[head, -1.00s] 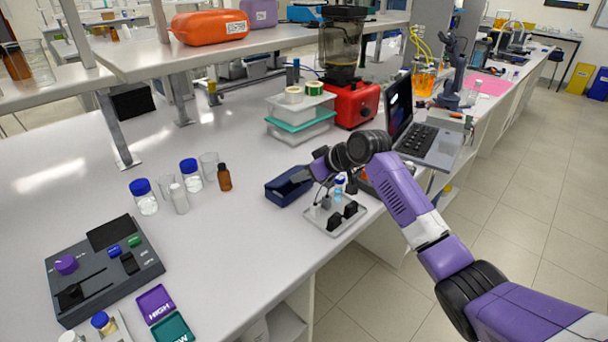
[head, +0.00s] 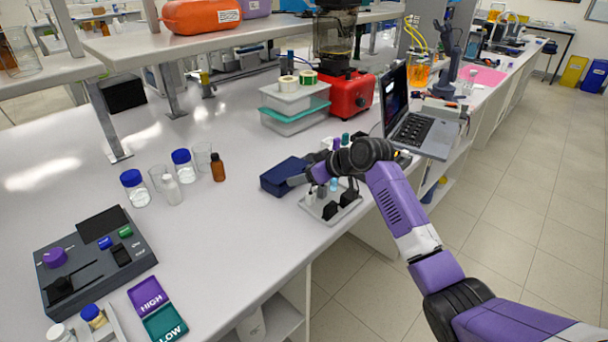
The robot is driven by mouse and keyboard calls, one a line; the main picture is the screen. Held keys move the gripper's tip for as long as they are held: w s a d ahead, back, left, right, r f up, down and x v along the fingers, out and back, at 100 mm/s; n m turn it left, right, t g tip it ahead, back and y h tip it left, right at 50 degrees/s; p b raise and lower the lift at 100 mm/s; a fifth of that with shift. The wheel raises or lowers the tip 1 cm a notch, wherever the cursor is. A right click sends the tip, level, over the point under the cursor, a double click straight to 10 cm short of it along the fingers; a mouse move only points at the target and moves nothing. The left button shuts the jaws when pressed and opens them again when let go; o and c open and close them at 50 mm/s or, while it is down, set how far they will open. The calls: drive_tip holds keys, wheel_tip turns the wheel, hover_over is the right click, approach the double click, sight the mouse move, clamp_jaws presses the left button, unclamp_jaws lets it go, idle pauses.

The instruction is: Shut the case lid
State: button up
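The dark blue case (head: 284,175) sits on the white bench, just left of my gripper. Its top looks flat and closed down on the body, though its right end is partly hidden by my gripper. My gripper (head: 299,181) is at the right end of the case, low over the bench, its fingertips at or very near the case edge. I cannot tell whether they touch it. The fingers are small and dark here, so their opening does not show clearly.
A grey plate with black blocks (head: 331,209) lies just below my gripper near the bench's front edge. Stacked clear boxes (head: 294,106), a red device (head: 351,94) and a laptop (head: 421,130) stand behind. Bottles (head: 134,190) stand left; bench between is clear.

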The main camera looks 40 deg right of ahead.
drive_tip(key=v, duration=0.7)
drive_tip(key=shift+s+r+b, duration=0.2)
drive_tip(key=shift+s+b, duration=0.15)
drive_tip(key=shift+d, duration=0.1)
